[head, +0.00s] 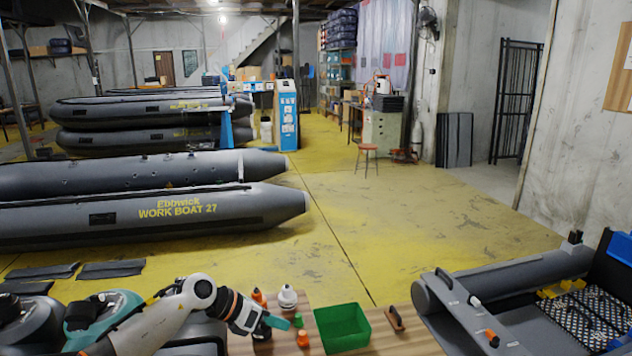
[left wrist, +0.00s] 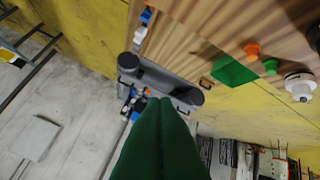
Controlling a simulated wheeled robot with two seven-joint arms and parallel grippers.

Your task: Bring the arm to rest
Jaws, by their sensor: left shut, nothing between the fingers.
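My left arm (head: 200,292) reaches in from the bottom left of the head view, over the near wooden table. Its left gripper (head: 279,323) points right, among small bottles and left of the green bin (head: 342,328). It is shut and empty. In the left wrist view the shut dark green fingers (left wrist: 161,110) fill the bottom middle, with nothing held at their tips. My right gripper is in neither view.
On the wooden table (head: 400,343) stand a white bottle (head: 288,297), an orange-topped item (head: 303,338) and a wooden-handled tool (head: 395,318). A grey inflatable boat (head: 510,280) lies at right. More boats (head: 150,215) lie at left. The yellow floor between is clear.

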